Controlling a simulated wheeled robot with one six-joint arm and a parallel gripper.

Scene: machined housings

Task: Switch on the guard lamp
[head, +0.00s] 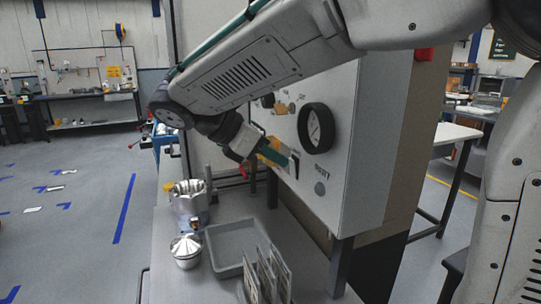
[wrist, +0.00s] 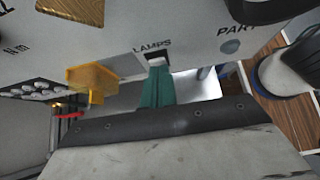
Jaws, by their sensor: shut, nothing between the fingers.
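My gripper (head: 285,160) has its teal fingers together with nothing between them, pointing at the grey panel (head: 345,190). In the wrist view, the fingertips (wrist: 157,70) are just below a small rocker switch (wrist: 155,58) set in a dark frame under the label LAMPS. The fingertips cover its lower edge, and I cannot tell whether they touch it. In the head view, the dark switch plate (head: 294,166) is right at the fingertips. The rocker's position is too small and hidden to tell. I cannot make out a lit lamp.
A dark round gauge (head: 316,128) sits on the panel above the switch, with a grey disc (head: 320,188) to the lower right. A yellow part (wrist: 95,78) juts out left of the fingers. Below are a grey tray (head: 225,265), metal housings (head: 188,200) and upright plates (head: 268,275).

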